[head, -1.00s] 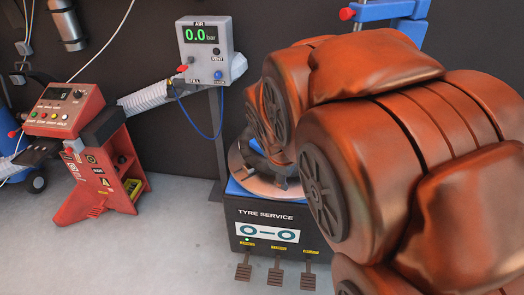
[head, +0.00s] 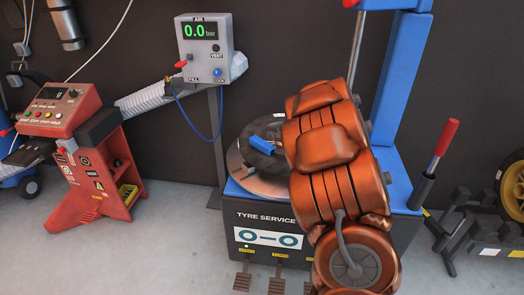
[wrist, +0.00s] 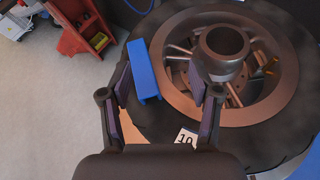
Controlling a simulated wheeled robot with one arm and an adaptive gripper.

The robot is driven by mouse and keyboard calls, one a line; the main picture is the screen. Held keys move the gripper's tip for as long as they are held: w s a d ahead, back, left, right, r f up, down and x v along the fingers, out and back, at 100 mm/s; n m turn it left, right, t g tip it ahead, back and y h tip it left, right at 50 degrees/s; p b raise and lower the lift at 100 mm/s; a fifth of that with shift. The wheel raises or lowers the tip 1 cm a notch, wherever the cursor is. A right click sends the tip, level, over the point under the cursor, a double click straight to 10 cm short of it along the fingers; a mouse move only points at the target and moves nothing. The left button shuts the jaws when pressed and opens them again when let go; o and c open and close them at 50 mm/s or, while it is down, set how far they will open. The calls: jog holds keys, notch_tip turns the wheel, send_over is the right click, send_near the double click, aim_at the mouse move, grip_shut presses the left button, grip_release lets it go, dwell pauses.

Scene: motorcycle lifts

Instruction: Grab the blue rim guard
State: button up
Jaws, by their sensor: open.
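The blue rim guard (head: 265,144) is a small blue channel-shaped piece at the wheel on the tyre machine, just left of my orange arm in the head view. In the wrist view the rim guard (wrist: 143,70) stands out against the dark tyre (wrist: 165,118) by the bronze rim. My gripper (wrist: 161,82) is open, with its two fingers spread. The guard shows between the fingers, close to the left one; I cannot tell whether they touch. My arm hides the gripper in the head view.
The tyre machine (head: 237,212) has a blue column (head: 403,70) behind and a red-handled lever (head: 445,138) at right. A gauge box (head: 205,48) stands behind left, with a red machine (head: 90,165) further left. Floor is clear between them.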

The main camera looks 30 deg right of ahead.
aim_at(265, 144)
jog(key=f+n, duration=0.1)
jog(key=a+f+n+y, duration=0.1)
jog(key=f, duration=0.1)
jog(key=shift+s+a+f+n+y+b, duration=0.2)
jog(key=shift+s+a+n+y+b, duration=0.1)
jog(key=shift+n+y, duration=0.1)
jog(key=shift+a+f+n+y, duration=0.3)
jog(key=shift+a+n+y, duration=0.05)
jog(key=shift+n+y, duration=0.05)
jog(key=shift+p+x, duration=0.35)
jog(key=shift+x, duration=1.45)
jog(key=shift+p+x, duration=0.45)
jog(key=shift+x, duration=1.6)
jog(key=shift+d+r, duration=0.1)
jog(key=shift+r, duration=0.1)
jog(key=shift+c, duration=0.2)
jog(key=c, duration=1)
